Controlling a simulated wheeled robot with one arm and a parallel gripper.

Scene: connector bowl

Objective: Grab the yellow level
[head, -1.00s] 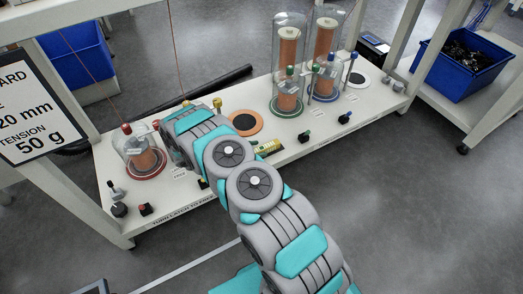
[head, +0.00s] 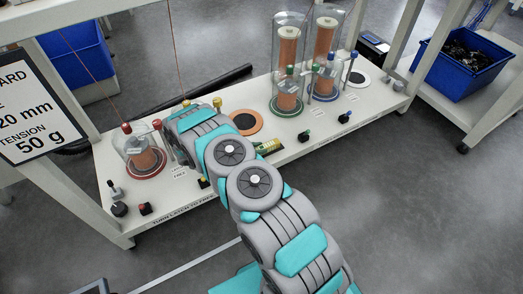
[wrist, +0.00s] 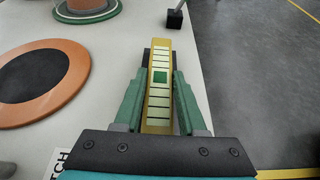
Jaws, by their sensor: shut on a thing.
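The yellow level (wrist: 159,58) is a slim yellow bar with pale segments and a green square. In the wrist view it lies lengthwise between the green fingers of my gripper (wrist: 159,78), which is shut on its sides. In the head view part of the level (head: 269,146) shows just right of my arm, near the front of the white bench. I cannot tell whether the level touches the bench or is slightly raised.
An orange disc with a dark centre (wrist: 42,82) lies left of the level. Glass-covered coils (head: 288,75) stand behind it on the white bench (head: 222,100). A smaller domed coil (head: 146,160) is at left.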

